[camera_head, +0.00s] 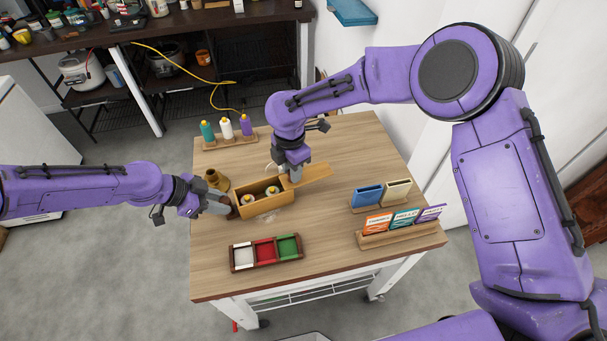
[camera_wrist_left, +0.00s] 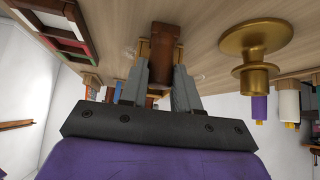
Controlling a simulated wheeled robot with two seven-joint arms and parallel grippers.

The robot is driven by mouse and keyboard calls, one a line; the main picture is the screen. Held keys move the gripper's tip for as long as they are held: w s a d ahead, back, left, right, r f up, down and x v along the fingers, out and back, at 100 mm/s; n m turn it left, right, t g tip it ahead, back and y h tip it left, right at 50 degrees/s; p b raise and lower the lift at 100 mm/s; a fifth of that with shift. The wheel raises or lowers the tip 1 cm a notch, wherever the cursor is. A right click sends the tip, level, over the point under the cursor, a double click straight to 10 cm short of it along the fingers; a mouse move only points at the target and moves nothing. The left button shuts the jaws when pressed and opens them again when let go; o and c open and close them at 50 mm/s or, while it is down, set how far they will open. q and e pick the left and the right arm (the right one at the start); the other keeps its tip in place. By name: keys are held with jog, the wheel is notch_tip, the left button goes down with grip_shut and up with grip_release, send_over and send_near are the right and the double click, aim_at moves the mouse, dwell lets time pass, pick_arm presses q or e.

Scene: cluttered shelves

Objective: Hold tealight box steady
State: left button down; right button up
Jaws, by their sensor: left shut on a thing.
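The wooden tealight box (camera_head: 262,209) stands on the table, with small round yellowish pieces (camera_head: 272,191) inside. My left gripper (camera_head: 228,207) is at the box's left end. In the left wrist view my left gripper (camera_wrist_left: 160,85) is shut on the brown end (camera_wrist_left: 165,45) of the box, one finger on each side. A flat wooden lid (camera_head: 315,174) sticks out at the box's right end. My right gripper (camera_head: 292,175) points down at the lid near the box's right end. Its fingertips are too small to tell whether they hold the lid.
A brass candle holder (camera_head: 213,178) stands just behind my left gripper; it also shows in the left wrist view (camera_wrist_left: 256,42). Three bottles (camera_head: 227,128) stand in a rack at the back. A three-part tray (camera_head: 265,253) lies in front. Card holders (camera_head: 400,232) stand at right.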

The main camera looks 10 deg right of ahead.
grip_shut()
jog(key=shift+s+a, duration=0.35)
jog(key=shift+a, duration=1.5)
jog(key=shift+s+a, duration=0.3)
jog(key=shift+a, duration=1.5)
jog(key=shift+s+a, duration=0.35)
jog(key=shift+a, duration=1.95)
jog(key=o, duration=0.7)
grip_release()
jog(key=shift+c, duration=0.2)
notch_tip(320, 180, up, 12)
